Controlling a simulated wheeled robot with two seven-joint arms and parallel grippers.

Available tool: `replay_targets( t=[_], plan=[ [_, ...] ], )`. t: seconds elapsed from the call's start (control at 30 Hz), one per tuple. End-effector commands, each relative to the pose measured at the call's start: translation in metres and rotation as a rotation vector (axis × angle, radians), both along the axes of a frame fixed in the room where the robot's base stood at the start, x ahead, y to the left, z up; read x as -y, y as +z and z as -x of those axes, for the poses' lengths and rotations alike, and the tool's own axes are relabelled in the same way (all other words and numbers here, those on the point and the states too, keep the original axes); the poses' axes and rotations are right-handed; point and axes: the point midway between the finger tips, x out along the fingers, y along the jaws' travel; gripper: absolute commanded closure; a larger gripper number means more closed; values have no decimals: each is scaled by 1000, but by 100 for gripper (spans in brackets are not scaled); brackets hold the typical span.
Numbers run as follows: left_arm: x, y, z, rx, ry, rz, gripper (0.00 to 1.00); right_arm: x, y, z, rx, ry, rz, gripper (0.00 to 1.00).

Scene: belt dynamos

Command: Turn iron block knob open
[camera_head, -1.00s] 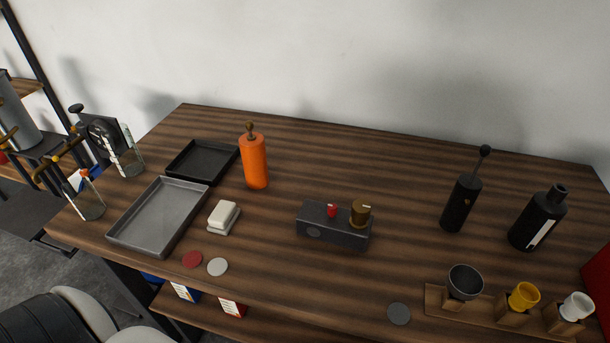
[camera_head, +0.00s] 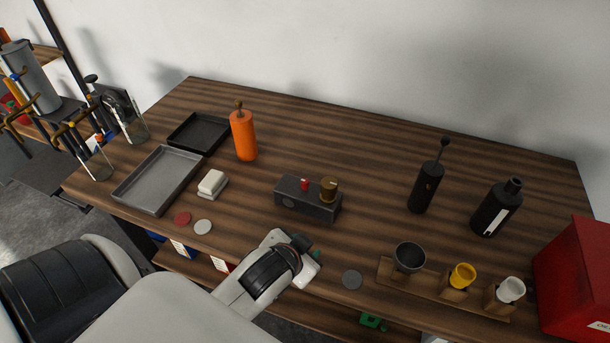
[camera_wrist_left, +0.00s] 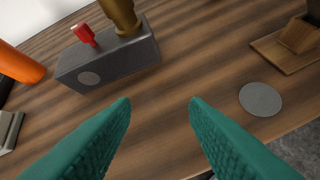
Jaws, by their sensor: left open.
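The dark grey iron block (camera_head: 308,201) sits on the wooden table near its middle. It carries a small red knob (camera_head: 304,185) and a larger brass knob (camera_head: 329,187) on top. In the left wrist view the block (camera_wrist_left: 110,62) is just beyond the fingertips, with the red knob (camera_wrist_left: 84,34) on its left and the brass knob (camera_wrist_left: 121,16) on its right, cut off by the frame's top. My left gripper (camera_wrist_left: 160,103) has its teal fingers spread and empty. In the head view my left gripper (camera_head: 312,246) is near the table's front edge, apart from the block. My right gripper is not seen.
An orange cylinder (camera_head: 243,136) stands left of the block, near a white bar (camera_head: 212,182) and a grey tray (camera_head: 130,199). A grey disc (camera_head: 352,279) and a wooden cup rack (camera_head: 428,297) lie right. Black bottles (camera_head: 425,190) stand farther right.

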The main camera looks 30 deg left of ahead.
Motion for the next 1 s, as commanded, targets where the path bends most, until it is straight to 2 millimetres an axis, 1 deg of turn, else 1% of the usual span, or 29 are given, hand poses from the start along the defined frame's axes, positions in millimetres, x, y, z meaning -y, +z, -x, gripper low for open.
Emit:
replay_targets(
  t=[0.03, 0.17, 0.2, 0.27, 0.3, 0.33, 0.37, 0.4, 0.47, 0.5, 0.57, 0.6, 0.67, 0.7, 0.77, 0.8, 0.87, 0.9, 0.97, 1.0],
  plan=[
    [-1, 12, -18, 82, -13, -27, 59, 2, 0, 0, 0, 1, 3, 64],
    [0, 50, -62, 310, -62, -102, 59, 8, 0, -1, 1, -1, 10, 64],
    [2, 65, -76, 390, -84, -128, 59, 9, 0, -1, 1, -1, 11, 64],
    [8, 90, -96, 520, -131, -173, 59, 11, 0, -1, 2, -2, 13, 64],
    [14, 110, -109, 619, -173, -207, 59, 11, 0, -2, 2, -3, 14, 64],
    [20, 126, -118, 699, -211, -236, 59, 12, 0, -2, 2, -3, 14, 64],
    [28, 143, -127, 783, -258, -268, 59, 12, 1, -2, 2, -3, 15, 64],
    [40, 167, -136, 901, -333, -315, 59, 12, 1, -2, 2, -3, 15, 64],
    [65, 200, -144, 1073, -472, -393, 59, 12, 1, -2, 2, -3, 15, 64],
    [83, 216, -146, 1174, -580, -445, 59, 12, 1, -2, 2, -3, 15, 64],
    [110, 233, -144, 1302, -760, -527, 59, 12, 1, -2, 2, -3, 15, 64],
    [127, 238, -141, 1368, -891, -583, 59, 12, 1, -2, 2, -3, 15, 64],
    [149, 236, -135, 1434, -1106, -671, 59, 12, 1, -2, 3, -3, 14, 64],
    [159, 230, -132, 1452, -1257, -730, 59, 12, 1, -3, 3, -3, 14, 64],
    [168, 213, -129, 1437, -1490, -819, 59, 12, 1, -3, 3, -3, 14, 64],
    [168, 198, -129, 1396, -1649, -876, 59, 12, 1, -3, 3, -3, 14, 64],
    [157, 174, -131, 1284, -1881, -957, 59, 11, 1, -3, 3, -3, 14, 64],
    [144, 158, -135, 1176, -2029, -1007, 59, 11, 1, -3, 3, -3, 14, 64],
    [114, 137, -142, 970, -2225, -1067, 59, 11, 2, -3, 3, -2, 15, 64],
    [90, 127, -147, 813, -2332, -1096, 59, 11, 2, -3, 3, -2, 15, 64]
  ],
)
